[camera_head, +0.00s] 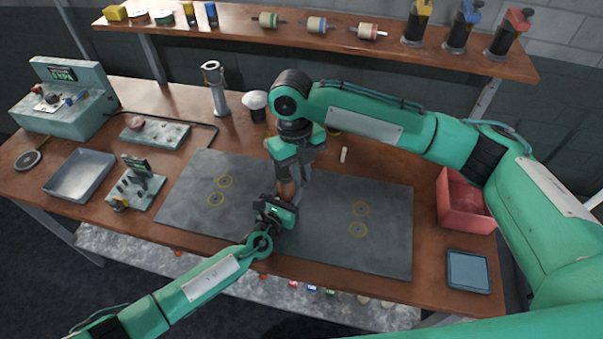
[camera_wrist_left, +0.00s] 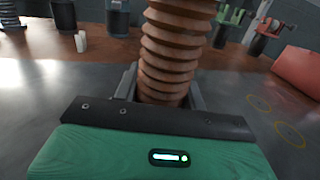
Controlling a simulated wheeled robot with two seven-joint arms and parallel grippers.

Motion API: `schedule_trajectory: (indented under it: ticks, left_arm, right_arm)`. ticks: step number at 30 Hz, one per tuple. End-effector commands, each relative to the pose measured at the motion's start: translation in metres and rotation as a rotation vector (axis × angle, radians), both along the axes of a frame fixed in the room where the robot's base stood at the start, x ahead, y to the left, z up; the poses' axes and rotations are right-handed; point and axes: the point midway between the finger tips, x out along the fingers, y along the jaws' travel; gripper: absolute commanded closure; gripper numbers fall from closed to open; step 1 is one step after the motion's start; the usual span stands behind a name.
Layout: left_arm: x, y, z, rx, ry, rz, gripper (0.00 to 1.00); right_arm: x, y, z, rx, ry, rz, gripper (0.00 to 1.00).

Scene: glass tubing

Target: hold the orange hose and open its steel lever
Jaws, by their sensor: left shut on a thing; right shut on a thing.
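The orange-brown ribbed hose (camera_head: 287,186) stands roughly upright over the grey mat, between my two grippers. In the left wrist view the hose (camera_wrist_left: 172,50) rises from between the fingers, and its top is out of frame. My left gripper (camera_head: 276,205) is shut around the hose's lower part; it also shows in the left wrist view (camera_wrist_left: 160,95). My right gripper (camera_head: 298,172) comes down from above, shut at the hose's upper part. It seems to be on the steel lever, which is mostly hidden by the fingers and too small to make out.
The grey mat (camera_head: 335,235) has yellow ring marks and free room on both sides. A red bin (camera_head: 465,205) and blue tray (camera_head: 468,270) are on the right. A metal tray (camera_head: 79,174) and a small device (camera_head: 135,185) are left. A steel cylinder (camera_head: 215,88) stands behind.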

Motion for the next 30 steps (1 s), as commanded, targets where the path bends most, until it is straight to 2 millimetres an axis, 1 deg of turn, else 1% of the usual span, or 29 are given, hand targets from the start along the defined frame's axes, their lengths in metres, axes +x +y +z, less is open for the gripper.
schedule_trajectory:
  ticks: [15,16,18,19,27,30]
  left_arm:
    - [0.0013,0.0025,-0.0011,-0.001,0.003,0.005,0.92]
    - [0.0013,0.0025,-0.0011,-0.001,0.003,0.005,0.92]
    - [0.0013,0.0025,-0.0011,-0.001,0.003,0.004,0.92]
    - [0.0012,0.0024,-0.0011,0.000,0.002,0.004,0.92]
    - [0.0004,0.0011,-0.0010,0.001,0.002,0.002,0.92]
    - [0.0001,0.0008,-0.0010,0.001,0.002,0.001,0.92]
  right_arm:
    - [-0.0007,-0.0003,0.0002,-0.011,0.020,0.002,1.00]
    - [-0.0007,-0.0003,0.0002,-0.010,0.021,0.002,0.85]
    - [-0.0007,-0.0001,0.0004,-0.010,0.020,0.002,0.71]
    - [-0.0006,-0.0001,0.0004,-0.010,0.020,0.002,0.67]
    - [0.0001,0.0004,0.0014,-0.008,0.017,0.001,0.67]
    - [0.0014,0.0011,0.0070,-0.007,0.017,0.001,0.67]
